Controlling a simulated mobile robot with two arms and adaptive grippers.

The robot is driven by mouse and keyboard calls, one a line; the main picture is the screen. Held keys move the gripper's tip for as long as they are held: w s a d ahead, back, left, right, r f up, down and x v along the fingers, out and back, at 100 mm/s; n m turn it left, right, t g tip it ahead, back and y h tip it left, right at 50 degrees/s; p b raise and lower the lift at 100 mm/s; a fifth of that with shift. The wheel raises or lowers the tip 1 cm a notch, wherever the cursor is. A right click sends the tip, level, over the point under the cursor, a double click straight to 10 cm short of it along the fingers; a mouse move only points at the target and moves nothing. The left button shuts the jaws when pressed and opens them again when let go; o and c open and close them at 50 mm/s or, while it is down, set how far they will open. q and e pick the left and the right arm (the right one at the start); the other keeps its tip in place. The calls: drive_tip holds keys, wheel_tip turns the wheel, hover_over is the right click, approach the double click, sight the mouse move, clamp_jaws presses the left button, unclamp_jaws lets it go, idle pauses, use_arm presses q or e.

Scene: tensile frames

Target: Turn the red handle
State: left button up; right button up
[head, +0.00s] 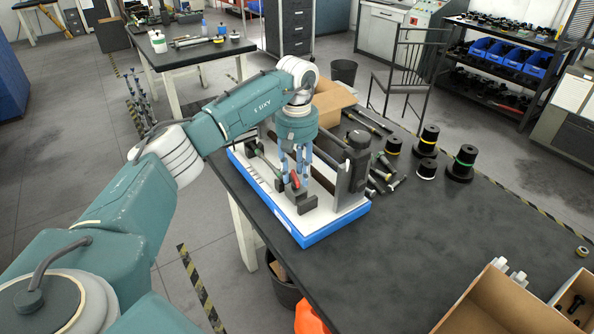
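The red handle (295,181) is a small red piece on a test rig with a white bed and a blue base (308,236), on the dark table. My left arm reaches in from the left, and my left gripper (295,172) points down over the rig. Its two fingers stand apart, with the tips right at the red handle. They partly hide it, and I cannot tell whether they touch it. My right gripper is not in view.
Dark upright bars (358,160) of the rig stand just right of the gripper. An open cardboard box (332,100) is behind it. Black spools (462,163) and metal rods (382,178) lie to the right. The table (425,245) is clear in front of the spools.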

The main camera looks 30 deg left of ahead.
use_arm(q)
clamp_jaws()
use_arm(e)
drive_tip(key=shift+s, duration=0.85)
